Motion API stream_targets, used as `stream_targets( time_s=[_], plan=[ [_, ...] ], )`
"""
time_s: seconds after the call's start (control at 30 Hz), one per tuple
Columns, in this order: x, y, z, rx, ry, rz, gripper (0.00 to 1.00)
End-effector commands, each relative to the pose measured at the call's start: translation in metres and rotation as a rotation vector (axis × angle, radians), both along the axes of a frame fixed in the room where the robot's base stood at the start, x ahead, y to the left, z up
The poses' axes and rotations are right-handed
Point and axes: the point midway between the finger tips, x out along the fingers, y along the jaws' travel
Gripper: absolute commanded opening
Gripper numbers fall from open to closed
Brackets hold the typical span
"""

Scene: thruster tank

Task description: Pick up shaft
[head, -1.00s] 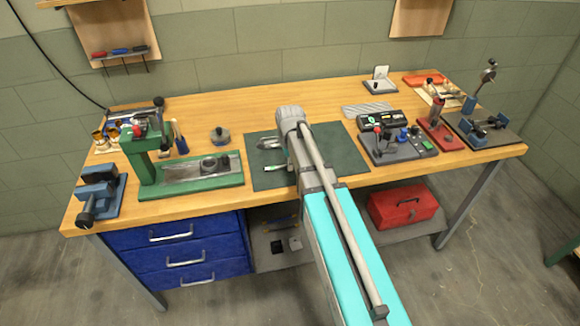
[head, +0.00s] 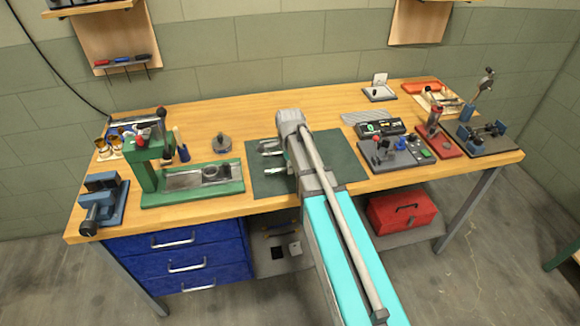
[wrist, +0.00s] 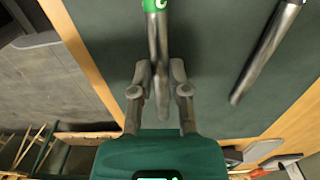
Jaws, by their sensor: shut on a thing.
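In the wrist view my gripper (wrist: 157,92) has its two grey fingers closed on a grey metal shaft (wrist: 161,42). The shaft runs up the picture from between the fingers and has a green band with a white mark near the top edge. A second plain metal rod (wrist: 265,55) is to the right, apart from the gripper, over the dark green mat (wrist: 215,30). In the head view the mat (head: 335,150) is on the bench and my arm covers most of the gripper. Small metal parts (head: 269,145) show left of the arm; which one is held is unclear.
A green press (head: 195,192) and blue vise (head: 104,200) stand on the left of the wooden bench. A control box (head: 395,152), a red fixture (head: 436,138) and a dark plate with blue blocks (head: 485,137) stand on the right. The back middle is mostly clear.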

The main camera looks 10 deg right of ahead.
Motion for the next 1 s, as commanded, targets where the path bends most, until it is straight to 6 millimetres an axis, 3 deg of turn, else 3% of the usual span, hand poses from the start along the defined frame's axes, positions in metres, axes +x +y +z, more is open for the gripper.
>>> stream_targets(
  time_s=[0.07, 0.57, 0.8, 1.0],
  plan=[
    [0.000, 0.000, 0.013, 0.000, 0.000, 0.000, 0.00],
    [-0.052, -0.001, 0.073, 0.000, 0.000, 0.000, 0.00],
    [-0.106, -0.002, 0.095, 0.000, 0.000, 0.000, 0.00],
    [-0.125, -0.002, 0.102, 0.000, 0.000, -0.001, 0.00]
  ],
)
